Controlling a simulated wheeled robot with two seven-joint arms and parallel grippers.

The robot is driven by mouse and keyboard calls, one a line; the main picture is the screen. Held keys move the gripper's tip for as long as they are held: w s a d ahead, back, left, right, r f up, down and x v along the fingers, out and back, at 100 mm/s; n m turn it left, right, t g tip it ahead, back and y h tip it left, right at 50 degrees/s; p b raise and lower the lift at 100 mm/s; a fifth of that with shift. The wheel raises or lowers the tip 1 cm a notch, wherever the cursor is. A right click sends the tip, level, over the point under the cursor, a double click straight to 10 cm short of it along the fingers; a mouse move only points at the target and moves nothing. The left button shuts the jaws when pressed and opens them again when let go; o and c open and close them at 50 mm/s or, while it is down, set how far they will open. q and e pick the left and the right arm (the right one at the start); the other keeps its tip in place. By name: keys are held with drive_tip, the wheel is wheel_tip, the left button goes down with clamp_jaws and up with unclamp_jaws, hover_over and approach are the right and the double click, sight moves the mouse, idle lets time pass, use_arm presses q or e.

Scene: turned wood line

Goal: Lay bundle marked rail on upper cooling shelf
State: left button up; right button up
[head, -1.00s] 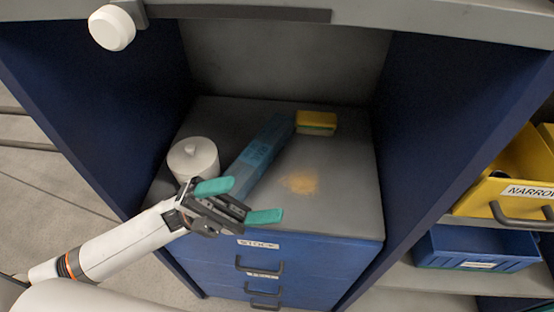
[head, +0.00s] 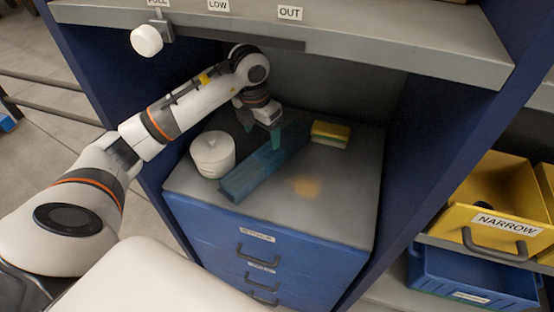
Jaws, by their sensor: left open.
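A long blue-teal bundle (head: 250,178) lies slantwise on the grey top of the blue drawer cabinet (head: 345,205); no marking on it can be read. My left gripper (head: 274,136) reaches in from the left and points down at the far part of the bundle. Its teal fingers are open; whether they touch or straddle the bundle is unclear. A grey shelf (head: 400,50) above carries labels, one reading OUT (head: 290,13). Which shelf is the upper cooling shelf cannot be told. My right gripper is not in view.
A white lidded pot (head: 213,155) stands left of the bundle. A yellow-green sponge (head: 330,134) lies to its right, near an orange dusty patch (head: 307,187). Yellow bins, one labelled NARROW (head: 497,222), and a blue bin (head: 470,280) are at right. A white knob (head: 147,40) hangs at the shelf edge.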

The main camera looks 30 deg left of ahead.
sight(268, 152)
use_arm(q)
drive_tip(key=f, duration=0.4)
drive_tip(key=f+p, duration=0.1)
drive_tip(key=f, duration=0.1)
drive_tip(key=shift+w+f, duration=0.1)
drive_tip(key=shift+w, duration=0.3)
drive_tip(key=f, duration=0.1)
drive_tip(key=w+f+p, duration=0.1)
drive_tip(key=f, duration=0.2)
drive_tip(key=shift+w+d+f, duration=0.2)
drive_tip(key=shift+w+f, duration=0.05)
drive_tip(key=shift+f, duration=0.45)
drive_tip(key=shift+c, duration=0.4)
drive_tip(key=shift+r, duration=0.1)
drive_tip(key=c, duration=1.5)
